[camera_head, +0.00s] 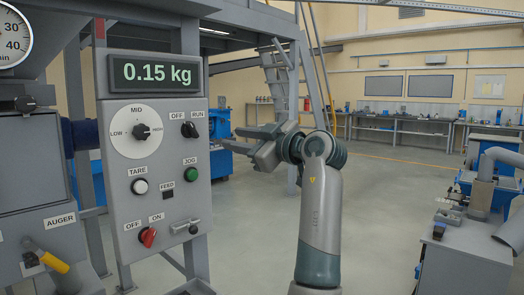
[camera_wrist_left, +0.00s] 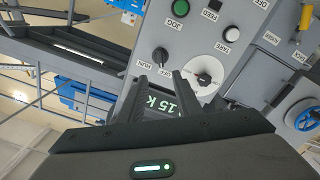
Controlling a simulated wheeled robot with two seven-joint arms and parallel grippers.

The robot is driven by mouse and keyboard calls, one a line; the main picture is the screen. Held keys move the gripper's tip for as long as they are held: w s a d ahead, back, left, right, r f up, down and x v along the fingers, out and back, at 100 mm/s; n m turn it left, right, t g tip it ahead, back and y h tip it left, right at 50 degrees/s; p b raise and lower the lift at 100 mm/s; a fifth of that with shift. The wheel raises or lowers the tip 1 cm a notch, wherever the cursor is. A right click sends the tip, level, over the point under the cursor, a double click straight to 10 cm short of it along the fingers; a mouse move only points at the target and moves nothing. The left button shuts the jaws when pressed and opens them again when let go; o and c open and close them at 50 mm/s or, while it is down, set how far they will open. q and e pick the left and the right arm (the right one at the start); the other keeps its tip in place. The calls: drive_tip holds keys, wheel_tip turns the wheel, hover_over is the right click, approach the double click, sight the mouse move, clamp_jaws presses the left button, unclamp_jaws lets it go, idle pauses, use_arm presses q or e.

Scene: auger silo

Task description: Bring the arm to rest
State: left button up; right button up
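My left gripper (camera_head: 247,141) is raised to the right of the control panel (camera_head: 115,190), fingers pointing left. In the left wrist view its two fingers (camera_wrist_left: 162,82) stand apart with nothing between them; the panel shows upside down beyond them. I cannot see it touching anything. The panel's display (camera_head: 157,75) reads 0.15 kg. My right gripper is not in view.
A grey auger housing with a yellow handle (camera_head: 53,262) stands at the left. A grey stand with pipes (camera_head: 465,240) is at the right. Behind are steel stairs (camera_head: 280,75) and workbenches (camera_head: 400,125). The floor (camera_head: 385,200) between is open.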

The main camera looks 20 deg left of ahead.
use_arm(q)
drive_tip(key=shift+f, duration=0.1)
